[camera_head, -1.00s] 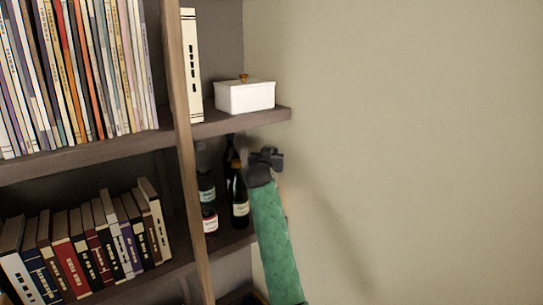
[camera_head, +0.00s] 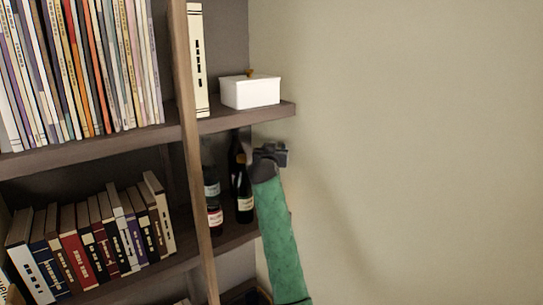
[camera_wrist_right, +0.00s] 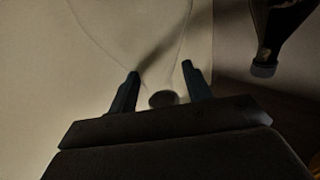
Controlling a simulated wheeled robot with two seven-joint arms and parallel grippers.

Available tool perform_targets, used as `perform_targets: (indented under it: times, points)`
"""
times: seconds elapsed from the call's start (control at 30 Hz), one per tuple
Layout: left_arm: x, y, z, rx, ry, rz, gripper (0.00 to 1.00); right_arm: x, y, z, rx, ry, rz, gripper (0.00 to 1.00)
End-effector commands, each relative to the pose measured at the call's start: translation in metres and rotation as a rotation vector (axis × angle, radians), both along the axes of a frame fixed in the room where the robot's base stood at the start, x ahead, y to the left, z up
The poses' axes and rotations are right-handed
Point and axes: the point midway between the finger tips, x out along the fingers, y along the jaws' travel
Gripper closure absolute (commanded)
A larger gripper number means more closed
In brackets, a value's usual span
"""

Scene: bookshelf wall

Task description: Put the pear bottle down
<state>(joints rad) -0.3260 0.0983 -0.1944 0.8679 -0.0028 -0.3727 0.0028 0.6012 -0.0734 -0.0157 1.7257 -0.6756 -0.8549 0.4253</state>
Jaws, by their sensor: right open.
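The pear bottle looks like a clear glass bottle (camera_wrist_right: 163,98) in the right wrist view, with a round dark cap and faint outlines widening away from it. The cap lies between the two fingers of my right gripper (camera_wrist_right: 160,84), with gaps on both sides. The fingers are open and no grip on the bottle shows. In the head view my right gripper (camera_head: 262,156) is at the right end of the bottle shelf, under the upper board. There the clear bottle is hard to make out. My left gripper is not in view.
Dark bottles (camera_head: 244,206) with pale labels stand left of my right gripper; one dark bottle (camera_wrist_right: 272,40) also shows in the wrist view. A wooden upright (camera_head: 190,160) borders the compartment. A white box (camera_head: 251,92) sits above. Bare wall (camera_head: 420,150) lies right.

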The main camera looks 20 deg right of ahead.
Motion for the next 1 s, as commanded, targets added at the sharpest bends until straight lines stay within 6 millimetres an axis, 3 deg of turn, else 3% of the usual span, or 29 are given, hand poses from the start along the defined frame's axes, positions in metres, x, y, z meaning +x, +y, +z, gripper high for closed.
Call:
perform_targets:
  times: [0.07, 0.17, 0.37, 0.7, 1.0]
  points:
    - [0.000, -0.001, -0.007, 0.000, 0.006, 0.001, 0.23, -0.008, 0.005, -0.004, 0.003, -0.001, 0.002, 0.51]
    - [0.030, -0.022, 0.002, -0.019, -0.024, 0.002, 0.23, -0.022, 0.011, -0.006, 0.002, -0.001, 0.002, 0.51]
    - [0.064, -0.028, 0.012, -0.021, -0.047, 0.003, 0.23, -0.058, 0.027, -0.006, 0.003, -0.003, 0.002, 0.51]
    - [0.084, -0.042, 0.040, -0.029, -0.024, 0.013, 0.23, -0.098, 0.047, -0.003, 0.001, -0.002, 0.001, 0.51]
    - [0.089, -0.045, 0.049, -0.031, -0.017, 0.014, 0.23, -0.107, 0.050, -0.001, 0.000, 0.000, 0.001, 0.51]
